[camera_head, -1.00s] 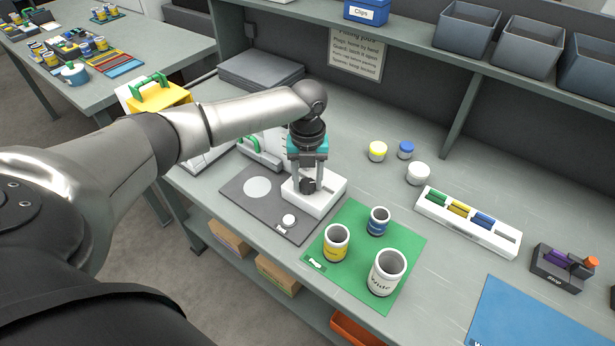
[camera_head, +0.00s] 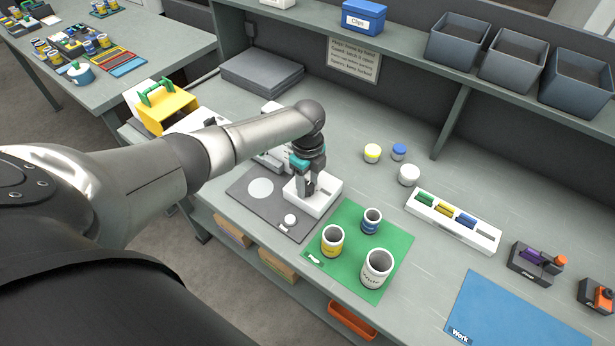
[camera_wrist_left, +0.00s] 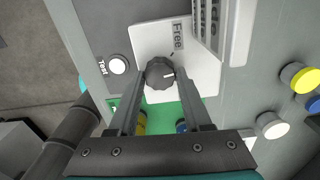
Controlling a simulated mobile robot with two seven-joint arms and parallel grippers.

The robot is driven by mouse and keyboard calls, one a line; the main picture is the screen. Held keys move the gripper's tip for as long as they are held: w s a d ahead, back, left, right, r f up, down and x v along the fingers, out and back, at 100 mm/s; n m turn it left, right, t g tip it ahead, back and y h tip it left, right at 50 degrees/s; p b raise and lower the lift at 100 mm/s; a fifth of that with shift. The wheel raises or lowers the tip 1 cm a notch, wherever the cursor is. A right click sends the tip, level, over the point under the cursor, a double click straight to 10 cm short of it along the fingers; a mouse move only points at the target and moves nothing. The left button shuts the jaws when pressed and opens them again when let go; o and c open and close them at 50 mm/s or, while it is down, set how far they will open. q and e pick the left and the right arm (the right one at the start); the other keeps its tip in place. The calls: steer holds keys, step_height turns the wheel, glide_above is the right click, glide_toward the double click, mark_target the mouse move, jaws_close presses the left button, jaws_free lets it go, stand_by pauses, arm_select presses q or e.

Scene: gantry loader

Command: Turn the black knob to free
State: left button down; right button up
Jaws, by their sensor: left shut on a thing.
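The black knob (camera_wrist_left: 160,73) sits on a white block (camera_wrist_left: 143,35), which also shows in the head view (camera_head: 325,196). My left gripper (camera_head: 303,187) is over the block from above. In the wrist view its fingers (camera_wrist_left: 160,82) are on either side of the knob, shut on it. In the head view the gripper mostly hides the knob. My right gripper is not in view.
The block stands on a dark plate (camera_head: 243,205) with a round white button (camera_head: 290,220). A green mat (camera_head: 391,256) with several cups is close on the right. A white rack (camera_head: 478,238) of coloured pieces stands farther right. A shelf runs along the back.

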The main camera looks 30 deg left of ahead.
mark_target(308, 186)
arm_select(q)
steer(key=n+p, duration=0.1)
steer(key=n, duration=0.2)
steer(key=shift+r+n+p, duration=0.15)
steer(key=shift+n+p, duration=0.25)
steer(key=shift+w+a+n+p, duration=0.1)
steer(key=shift+n+p, duration=0.6)
steer(key=shift+n, duration=1.1)
steer(key=shift+c, duration=1.7)
jaws_free()
steer(key=shift+r, duration=0.4)
step_height(308, 186, up, 14)
steer(key=p, duration=0.2)
steer(key=shift+r, duration=0.15)
